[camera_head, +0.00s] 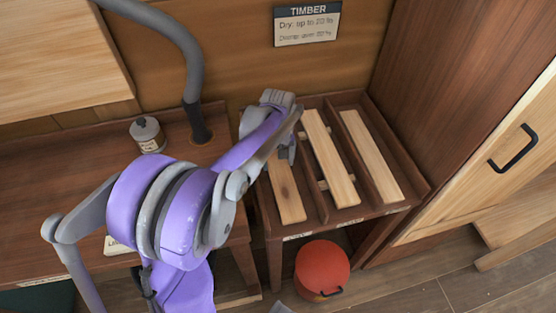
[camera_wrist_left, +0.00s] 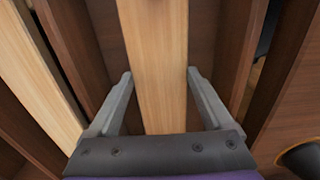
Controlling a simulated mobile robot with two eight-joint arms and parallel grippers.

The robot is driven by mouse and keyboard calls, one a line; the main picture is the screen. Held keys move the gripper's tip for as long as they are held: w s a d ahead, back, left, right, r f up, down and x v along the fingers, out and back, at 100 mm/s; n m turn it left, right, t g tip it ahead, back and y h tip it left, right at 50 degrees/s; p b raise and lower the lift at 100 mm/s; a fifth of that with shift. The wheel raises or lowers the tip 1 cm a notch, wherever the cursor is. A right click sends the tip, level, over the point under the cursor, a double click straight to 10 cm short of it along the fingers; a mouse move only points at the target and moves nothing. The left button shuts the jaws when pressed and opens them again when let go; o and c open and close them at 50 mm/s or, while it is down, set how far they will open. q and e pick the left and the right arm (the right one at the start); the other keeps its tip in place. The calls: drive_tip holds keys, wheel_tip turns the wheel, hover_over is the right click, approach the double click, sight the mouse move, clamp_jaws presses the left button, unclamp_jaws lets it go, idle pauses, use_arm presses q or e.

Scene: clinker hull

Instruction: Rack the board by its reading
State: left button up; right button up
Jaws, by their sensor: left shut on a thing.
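A second board (camera_head: 330,160) lies in the middle bay on small crosspieces, and a third (camera_head: 371,155) in the right bay. The timber sign (camera_head: 307,24) reads "Dry: up to 20 %"; its lower line is too small to be sure. My right gripper is out of view.
A cabinet with a black handle (camera_head: 513,148) stands close at the right.

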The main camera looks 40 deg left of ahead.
use_arm(q)
drive_tip(key=shift+f, duration=0.1)
drive_tip(key=o, duration=1.4)
drive_tip(key=shift+c, duration=0.2)
wheel_tip(320, 180, up, 11)
drive_tip(key=p, duration=0.1)
drive_tip(key=s+d+f+m+t+p, duration=0.1)
drive_tip(key=s+d+m+t+p, duration=0.4)
drive_tip(key=s+d+m, duration=0.5)
drive_tip(key=s+d+p, duration=0.1)
drive_tip(key=s+d, duration=0.4)
drive_tip(key=shift+s+d+f, duration=0.2)
drive_tip(key=shift+d, duration=0.2)
